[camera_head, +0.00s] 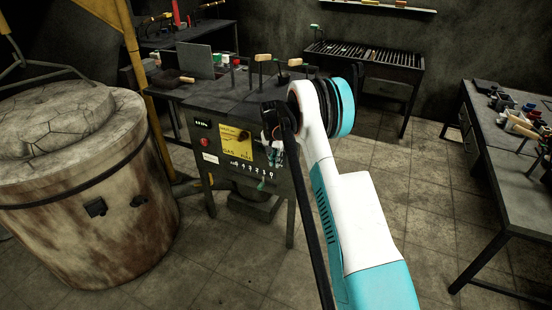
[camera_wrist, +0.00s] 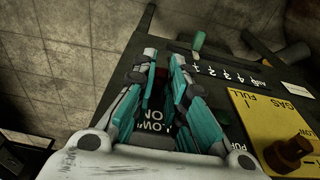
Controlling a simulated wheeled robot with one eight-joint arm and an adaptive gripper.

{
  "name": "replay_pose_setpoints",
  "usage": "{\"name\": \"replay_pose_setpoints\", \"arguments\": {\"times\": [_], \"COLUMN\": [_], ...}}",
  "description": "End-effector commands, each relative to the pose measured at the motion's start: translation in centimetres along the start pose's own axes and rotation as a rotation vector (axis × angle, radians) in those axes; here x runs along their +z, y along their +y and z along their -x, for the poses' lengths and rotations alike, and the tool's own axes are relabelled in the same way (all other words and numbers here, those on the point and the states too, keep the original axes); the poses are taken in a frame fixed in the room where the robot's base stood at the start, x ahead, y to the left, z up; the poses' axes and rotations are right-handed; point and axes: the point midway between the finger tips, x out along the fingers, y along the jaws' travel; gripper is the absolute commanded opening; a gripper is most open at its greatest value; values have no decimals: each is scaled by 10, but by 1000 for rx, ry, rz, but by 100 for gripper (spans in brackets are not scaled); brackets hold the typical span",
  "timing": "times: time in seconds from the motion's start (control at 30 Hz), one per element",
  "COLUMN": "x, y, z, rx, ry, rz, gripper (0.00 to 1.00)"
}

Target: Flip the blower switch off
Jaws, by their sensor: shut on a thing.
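The control panel (camera_head: 222,175) is the front of a dark metal bench. My gripper (camera_head: 272,150) is at its right part in the head view, and the arm hides what lies behind it. In the wrist view my gripper (camera_wrist: 164,60) has its two teal-and-grey fingers at the panel, shut on the blower switch, which the fingers largely hide. A dark label (camera_wrist: 153,118) with "ON" and part of "BLOWER" shows between the fingers. I cannot tell the switch's position.
A yellow gas plate (camera_wrist: 270,118) with a brown knob (camera_wrist: 288,152) is beside the gripper. A green-handled lever (camera_wrist: 199,41) is near the numbered scale. A large round furnace (camera_head: 85,190) stands left; a side table (camera_head: 500,190) is at right.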

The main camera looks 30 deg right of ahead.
Motion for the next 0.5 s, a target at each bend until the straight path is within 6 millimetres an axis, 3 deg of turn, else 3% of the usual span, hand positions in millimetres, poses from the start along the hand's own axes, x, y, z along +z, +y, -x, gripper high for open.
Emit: {"name": "replay_pose_setpoints", "arguments": {"times": [0.5], "x": [15], "y": [-1], "z": [-21], "rx": [-2], "ry": [468], "rz": [4], "gripper": [0]}}
